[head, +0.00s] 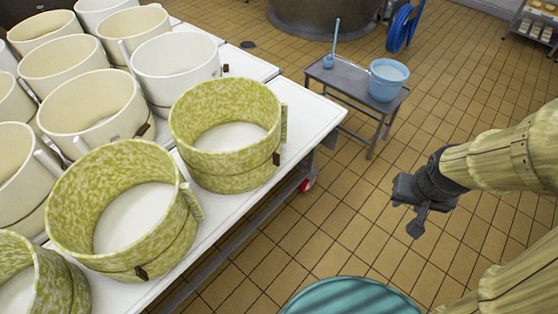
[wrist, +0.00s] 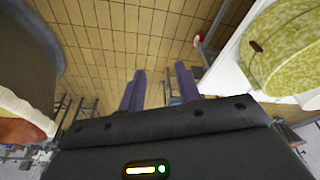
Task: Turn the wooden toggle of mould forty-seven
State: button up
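Round moulds stand on a white table (head: 236,209) at left in the head view. Three are mottled green: one at the right edge (head: 228,165), one in front of it (head: 85,205) and one cut off at lower left (head: 62,285). Small brown wooden toggles show low on the first (head: 277,158) and second (head: 141,272). No mould number is readable, so I cannot tell which is forty-seven. My gripper (head: 408,207) hangs over the floor, well right of the table, empty. Its fingers (wrist: 160,88) are apart in the wrist view. A green mould (wrist: 290,45) with a dark toggle (wrist: 256,46) shows there.
Several cream moulds (head: 92,115) fill the table behind. A grey stand (head: 345,83) holding a blue bucket (head: 386,84) is beyond the table's right end. A teal round top (head: 352,296) is at bottom. Tiled floor (head: 335,215) lies open between table and gripper.

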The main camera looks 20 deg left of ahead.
aim_at(276, 159)
jog(key=w+a+f+n+t+y+b, duration=0.2)
jog(key=w+a+f+n+t+b, duration=0.3)
jog(key=w+f, duration=0.55)
jog(key=w+a+f+n+t+y+b, duration=0.1)
jog(key=w+a+f+n+y+b, duration=0.15)
jog(key=w+f+b, duration=0.8)
jog(key=w+a+f+n+g+y+b, duration=0.1)
jog(key=a+f+n+g+y+b, duration=0.3)
jog(key=a+f+y, duration=0.9)
jog(key=a+f+n+b, duration=0.1)
jog(key=n+b, duration=0.1)
jog(key=n, duration=0.1)
jog(key=shift+w+a, duration=0.25)
jog(key=shift+a, duration=0.15)
jog(key=b+x, duration=0.1)
jog(key=x, duration=1.6)
jog(key=shift+a, duration=0.15)
jog(key=shift+w+f, duration=0.1)
